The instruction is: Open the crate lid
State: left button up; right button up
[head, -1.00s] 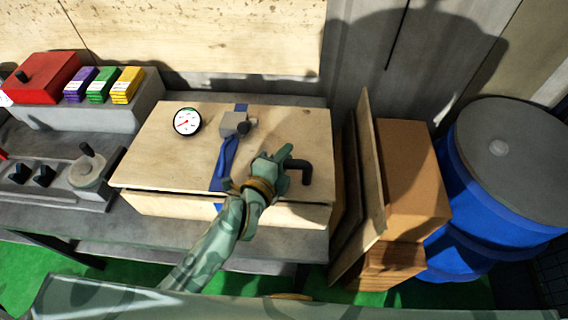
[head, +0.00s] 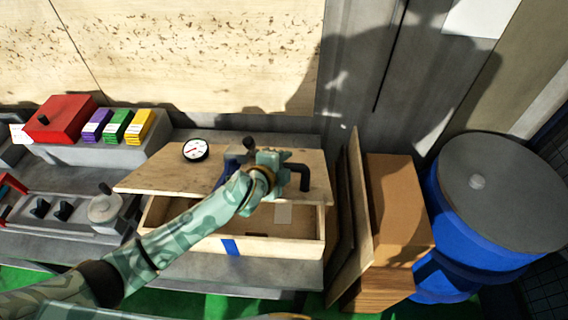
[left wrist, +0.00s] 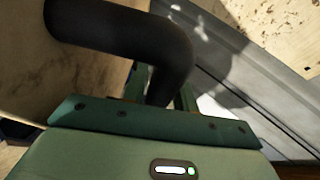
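A dark bent handle (head: 305,178) sits on the lid's right part. My left gripper (head: 282,170) is at this handle. In the left wrist view the handle (left wrist: 125,28) runs down between the fingers (left wrist: 163,92), which look closed around it. Fingertip contact is partly hidden. My right gripper is not in view.
A gauge (head: 195,150) and a grey clamp (head: 236,156) are on the lid. A red box (head: 60,120) and coloured packs (head: 115,125) stand at left. Upright boards (head: 352,220), a cardboard box (head: 395,205) and a blue drum (head: 460,230) stand close at right.

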pick_arm(q)
jog(key=shift+o, duration=0.7)
jog(key=shift+s+a, duration=0.15)
jog(key=shift+s, duration=0.05)
jog(key=b+v, duration=0.1)
jog(key=v, duration=1.5)
jog(key=shift+w, duration=0.1)
jog(key=shift+c, duration=0.3)
